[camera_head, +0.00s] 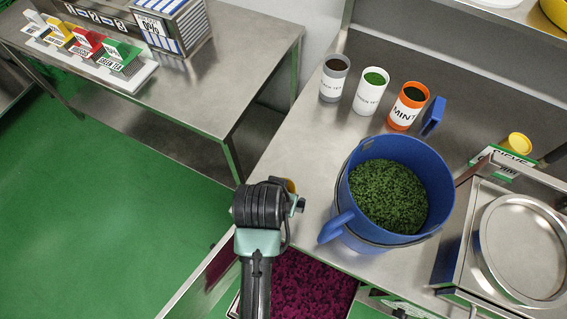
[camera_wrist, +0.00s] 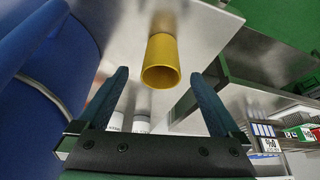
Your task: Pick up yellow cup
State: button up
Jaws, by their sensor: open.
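A yellow cup (camera_wrist: 160,60) stands on the steel table near its edge in the wrist view, its round opening toward me. My gripper (camera_wrist: 158,76) is open, with its two dark fingers apart on the left and right of the cup in the picture. I see no finger touching the cup, and the depth between them is hard to tell. In the head view, the wrist hides most of this spot; only a small yellow sliver (camera_head: 291,185) shows behind it. Another yellow cup (camera_head: 518,143) is at the far right, beside the scale.
A big blue bucket (camera_head: 340,190) of green leaves stands close to the right of my wrist. Grey (camera_head: 334,80), white (camera_head: 370,95) and orange (camera_head: 404,112) cups stand behind. A steel scale (camera_head: 515,245) is at right. Another table (camera_head: 200,90) is at left.

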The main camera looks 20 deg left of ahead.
jog(key=shift+x, duration=3.5)
jog(key=shift+a, duration=0.1)
jog(key=shift+c, duration=0.2)
jog(key=c, duration=1.3)
notch_tip(320, 180, up, 10)
jog(key=shift+r, duration=0.1)
